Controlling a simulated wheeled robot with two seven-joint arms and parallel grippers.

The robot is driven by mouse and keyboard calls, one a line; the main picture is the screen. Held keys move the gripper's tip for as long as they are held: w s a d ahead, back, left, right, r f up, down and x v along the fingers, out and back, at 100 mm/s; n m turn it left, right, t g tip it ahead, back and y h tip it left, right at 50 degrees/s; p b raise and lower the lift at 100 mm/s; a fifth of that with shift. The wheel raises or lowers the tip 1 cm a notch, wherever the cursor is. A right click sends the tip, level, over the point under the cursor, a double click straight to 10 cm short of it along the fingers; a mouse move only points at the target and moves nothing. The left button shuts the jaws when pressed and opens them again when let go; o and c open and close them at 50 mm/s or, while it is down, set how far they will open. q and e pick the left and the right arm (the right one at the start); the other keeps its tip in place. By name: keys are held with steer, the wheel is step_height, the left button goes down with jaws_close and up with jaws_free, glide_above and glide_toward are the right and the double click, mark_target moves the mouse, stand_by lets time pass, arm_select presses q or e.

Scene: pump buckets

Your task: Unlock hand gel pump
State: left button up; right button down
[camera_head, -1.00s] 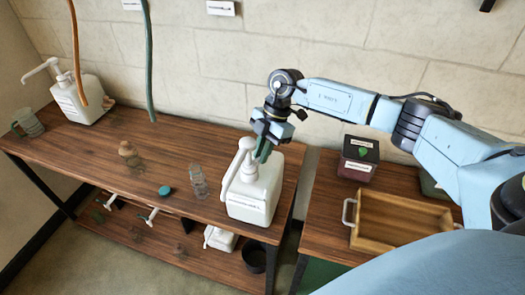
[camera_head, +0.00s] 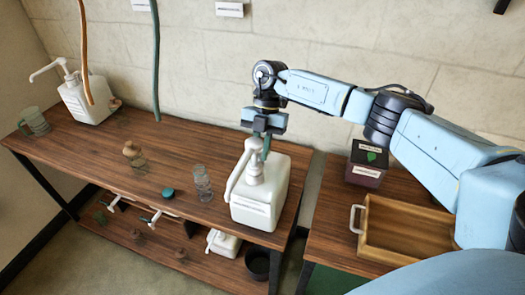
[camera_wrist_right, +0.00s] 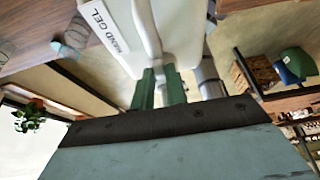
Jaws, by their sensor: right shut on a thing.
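The white hand gel bottle (camera_head: 262,200) stands upright at the right end of the long wooden table. Its white pump (camera_head: 254,170) has a spout that slants down to the left. The bottle's "HAND GEL" label (camera_wrist_right: 108,27) shows in the right wrist view. My right gripper (camera_head: 262,146) comes from above and points down at the pump top. In the right wrist view its green fingers (camera_wrist_right: 161,88) are close together at the white pump head, shut on it. The grip point is partly hidden. My left gripper is not in view.
Another pump bottle (camera_head: 88,100) and a glass mug (camera_head: 35,122) stand at the left. Glass jars (camera_head: 202,183) and a teal lid (camera_head: 168,192) lie between. A wooden tray (camera_head: 405,230) and a dark box (camera_head: 367,163) sit on the right table. Hoses hang behind.

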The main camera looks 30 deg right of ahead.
steer(key=shift+r, duration=0.1)
stand_by(0.4)
steer(key=c, duration=1.7)
jaws_free()
steer(key=b+v, duration=0.1)
steer(key=v, duration=1.2)
steer(key=shift+w+r, duration=0.1)
steer(key=shift+w, duration=0.1)
